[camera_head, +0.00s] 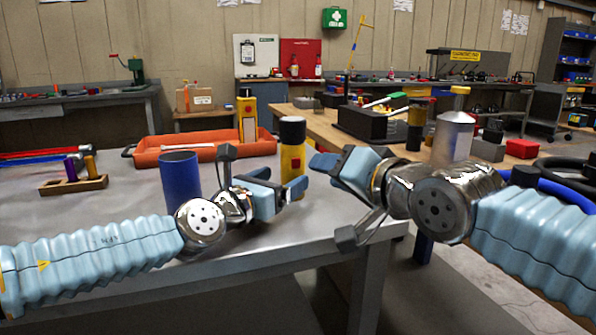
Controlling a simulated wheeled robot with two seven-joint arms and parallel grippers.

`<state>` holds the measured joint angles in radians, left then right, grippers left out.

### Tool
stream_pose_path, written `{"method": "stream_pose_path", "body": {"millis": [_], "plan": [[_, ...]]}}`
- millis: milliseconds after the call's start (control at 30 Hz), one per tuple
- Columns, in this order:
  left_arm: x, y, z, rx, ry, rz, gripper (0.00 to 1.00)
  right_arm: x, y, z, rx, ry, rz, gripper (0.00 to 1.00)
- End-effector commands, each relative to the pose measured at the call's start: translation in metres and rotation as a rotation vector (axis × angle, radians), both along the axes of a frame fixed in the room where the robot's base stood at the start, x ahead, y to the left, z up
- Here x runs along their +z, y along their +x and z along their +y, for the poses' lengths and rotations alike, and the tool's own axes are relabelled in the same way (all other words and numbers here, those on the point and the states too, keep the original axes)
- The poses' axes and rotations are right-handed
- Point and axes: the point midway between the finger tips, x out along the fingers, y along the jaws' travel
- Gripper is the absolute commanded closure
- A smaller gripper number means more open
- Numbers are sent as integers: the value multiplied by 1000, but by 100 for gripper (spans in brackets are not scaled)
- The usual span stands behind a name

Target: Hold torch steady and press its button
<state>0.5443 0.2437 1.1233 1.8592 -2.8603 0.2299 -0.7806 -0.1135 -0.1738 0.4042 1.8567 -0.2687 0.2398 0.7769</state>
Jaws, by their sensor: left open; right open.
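A yellow torch (291,163) with a black cap and a small red button on its side stands upright near the right part of the grey table. My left gripper (287,184) is open beside the lower part of the torch, and its fingers partly hide the torch's base. I cannot tell whether they touch it. My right gripper (322,163) is open to the right of the torch, pointing at it, with a small gap between.
A blue cup (181,177) stands behind my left wrist. An orange tray (205,151) with a yellow bottle (247,118) is farther back. A wooden block (74,184) with small cylinders is at left. A silver canister (453,138) stands behind my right arm.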

Motion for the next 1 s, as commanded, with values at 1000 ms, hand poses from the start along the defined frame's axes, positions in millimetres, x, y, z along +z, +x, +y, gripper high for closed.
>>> {"method": "stream_pose_path", "body": {"millis": [1000], "plan": [[-1, 57, -38, 0, 4, 0, 27, 0, 0, 0, 0, 0, 0, 57]]}}
